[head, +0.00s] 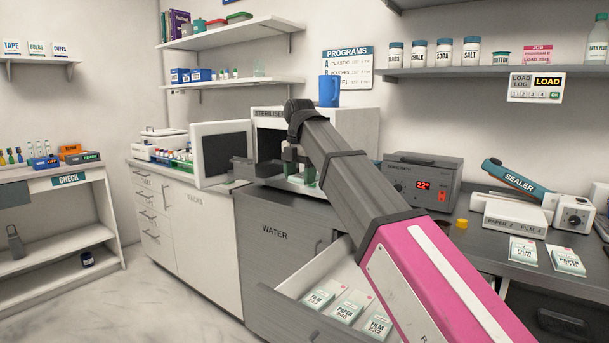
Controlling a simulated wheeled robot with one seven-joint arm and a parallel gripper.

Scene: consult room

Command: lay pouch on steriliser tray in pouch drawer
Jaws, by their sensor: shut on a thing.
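My gripper (298,168) is at the mouth of the white steriliser (345,120), pointing down and partly hidden by my own arm. It is shut on a small pale-and-green thing (309,174), seemingly a pouch, of which only a part shows. The steriliser's door (222,154) is swung open to the left. A dark grey tray (242,170) sticks out at its opening, just left of my gripper; contact is unclear. The open pouch drawer (282,312) below holds several white packs labelled film (317,299) and paper (346,309). My arm hides its right side.
A blue jug (329,91) stands on the steriliser. A grey unit with a red display (422,182), a yellow cap (461,223), a sealer (518,181) and two packs (523,251) are on the right counter.

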